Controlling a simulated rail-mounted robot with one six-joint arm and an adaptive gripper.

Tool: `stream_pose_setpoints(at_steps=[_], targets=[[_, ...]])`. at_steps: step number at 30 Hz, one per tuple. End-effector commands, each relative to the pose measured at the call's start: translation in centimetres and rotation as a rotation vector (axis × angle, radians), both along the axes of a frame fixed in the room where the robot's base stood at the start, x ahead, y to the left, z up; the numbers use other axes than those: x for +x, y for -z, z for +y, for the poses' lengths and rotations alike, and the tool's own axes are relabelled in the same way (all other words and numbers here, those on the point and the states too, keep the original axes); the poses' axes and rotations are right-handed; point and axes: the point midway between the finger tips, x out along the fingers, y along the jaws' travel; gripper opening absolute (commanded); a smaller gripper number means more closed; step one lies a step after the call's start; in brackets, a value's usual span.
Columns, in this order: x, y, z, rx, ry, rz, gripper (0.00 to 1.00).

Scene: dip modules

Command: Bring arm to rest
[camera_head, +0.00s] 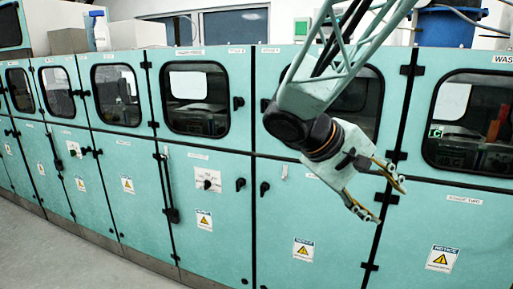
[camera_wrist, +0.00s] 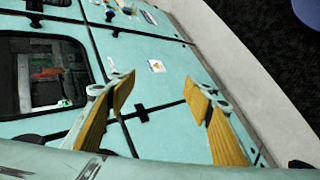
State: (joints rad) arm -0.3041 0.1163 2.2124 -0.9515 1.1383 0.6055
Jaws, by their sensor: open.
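My gripper (camera_head: 385,198) hangs in front of the teal cabinets in the head view, at the end of my arm, pointing down and to the right. Its two fingers are spread apart with nothing between them. In the wrist view the gripper (camera_wrist: 160,98) shows two yellow-padded fingers wide apart, with the cabinet front behind them. The distance from the fingers to the cabinet doors is hard to tell.
A row of teal cabinets (camera_head: 225,235) with dark windows, handles and warning labels fills the background. A blue container (camera_head: 446,27) stands at the upper right. Grey floor (camera_head: 60,255) is clear at lower left.

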Motion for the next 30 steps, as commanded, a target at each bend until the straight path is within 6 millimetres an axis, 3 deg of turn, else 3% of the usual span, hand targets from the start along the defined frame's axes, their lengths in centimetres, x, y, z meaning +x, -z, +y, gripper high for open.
stream_pose_setpoints(at_steps=[14,30], targets=[[-8.7,-0.6,-0.6,0.197,0.076,0.009,0.47],[-17.0,-0.7,1.1,0.425,0.123,-0.022,0.47]])
